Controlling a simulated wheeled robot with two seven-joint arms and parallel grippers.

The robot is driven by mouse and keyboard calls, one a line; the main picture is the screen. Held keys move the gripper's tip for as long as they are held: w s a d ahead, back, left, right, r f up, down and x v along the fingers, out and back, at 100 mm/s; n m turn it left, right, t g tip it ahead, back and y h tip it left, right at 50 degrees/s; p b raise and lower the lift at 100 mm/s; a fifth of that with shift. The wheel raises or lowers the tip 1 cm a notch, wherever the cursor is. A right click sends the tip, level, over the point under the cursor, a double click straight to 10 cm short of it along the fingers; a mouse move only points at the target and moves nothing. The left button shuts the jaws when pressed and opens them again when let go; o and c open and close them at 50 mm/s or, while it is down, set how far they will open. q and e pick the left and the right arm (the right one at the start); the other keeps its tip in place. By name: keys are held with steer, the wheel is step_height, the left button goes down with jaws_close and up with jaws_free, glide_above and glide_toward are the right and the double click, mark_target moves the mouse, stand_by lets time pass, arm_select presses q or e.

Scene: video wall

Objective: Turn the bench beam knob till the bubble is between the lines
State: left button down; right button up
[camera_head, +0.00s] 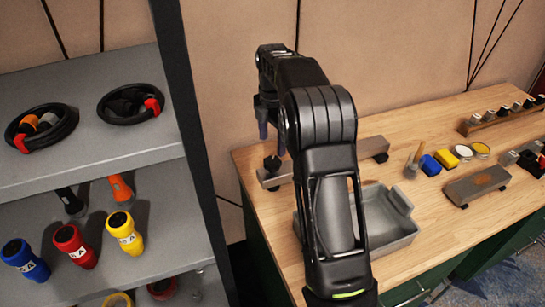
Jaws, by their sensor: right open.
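The bench beam (369,147) is a grey bar with dark feet, lying near the back edge of the wooden bench. A dark knob (271,162) stands on its left end. My right arm crosses in front of the beam's middle and hides part of it; I cannot make out the bubble or its lines. My right gripper (271,133) points down above the knob, fingers apart, with nothing seen between them. Whether a finger touches the knob is hard to tell. My left gripper is not in view.
A grey tray (401,237) sits partly behind my right arm. A shelf post (196,140) and shelves with bottles are left.

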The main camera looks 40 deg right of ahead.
mark_target(272, 160)
step_height(272, 160, down, 8)
steer(key=shift+r+p, duration=0.15)
steer(key=shift+p, duration=0.6)
steer(key=c, duration=1.4)
